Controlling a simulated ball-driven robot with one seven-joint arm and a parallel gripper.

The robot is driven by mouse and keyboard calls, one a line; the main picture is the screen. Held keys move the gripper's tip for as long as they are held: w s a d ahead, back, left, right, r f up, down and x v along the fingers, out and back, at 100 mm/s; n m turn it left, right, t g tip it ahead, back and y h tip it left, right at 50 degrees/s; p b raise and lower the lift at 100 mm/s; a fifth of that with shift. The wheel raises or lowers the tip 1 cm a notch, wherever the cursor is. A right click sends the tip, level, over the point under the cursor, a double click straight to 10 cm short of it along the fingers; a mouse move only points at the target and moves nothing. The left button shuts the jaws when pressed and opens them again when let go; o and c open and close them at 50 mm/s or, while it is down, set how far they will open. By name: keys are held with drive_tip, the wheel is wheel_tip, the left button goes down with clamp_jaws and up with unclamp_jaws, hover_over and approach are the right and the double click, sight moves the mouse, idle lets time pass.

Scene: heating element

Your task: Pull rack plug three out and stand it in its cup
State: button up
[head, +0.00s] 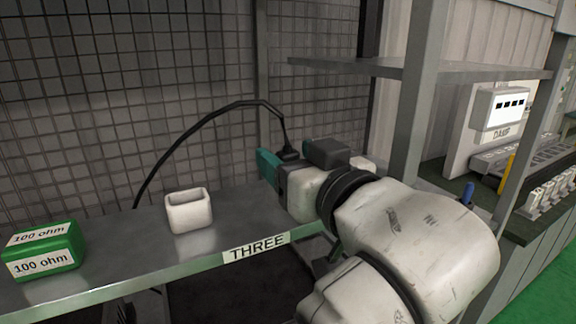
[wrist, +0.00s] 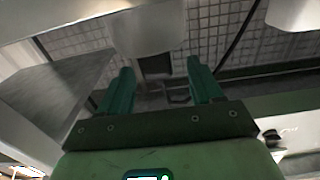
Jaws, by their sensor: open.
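The rack shelf (head: 110,257) carries the label THREE (head: 257,247) on its front edge. A black plug (head: 288,153) on a curved black cable (head: 190,135) shows just behind my gripper (head: 268,165) in the head view. My gripper's teal fingers also show in the wrist view (wrist: 160,72), spread apart. A pale block (wrist: 145,28) with a dark part (wrist: 155,66) lies beyond and between the fingertips; I cannot tell whether they touch it. An empty white cup (head: 189,214) stands upright on the shelf, left of my gripper. My gripper hides the plug's lower end and its seat.
A green box (head: 42,252) marked 100 ohm sits at the shelf's left. An upper shelf (head: 400,69) and a grey post (head: 416,95) stand close to my arm. A wire mesh wall (head: 120,90) is behind. The shelf between box and cup is clear.

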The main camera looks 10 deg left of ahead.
sight(291, 156)
drive_tip(key=shift+x, duration=1.9)
drive_tip(key=shift+d+f, duration=0.1)
drive_tip(key=shift+c, duration=0.5)
drive_tip(key=c, duration=1)
drive_tip(key=shift+o, duration=0.2)
drive_tip(key=shift+p, duration=0.3)
drive_tip(key=shift+r+p, duration=0.75)
drive_tip(key=shift+r, duration=0.05)
drive_tip(key=s+r+p, duration=1.1)
drive_tip(key=s, duration=0.3)
drive_tip(key=shift+r+p, duration=0.25)
drive_tip(key=shift+p, duration=0.05)
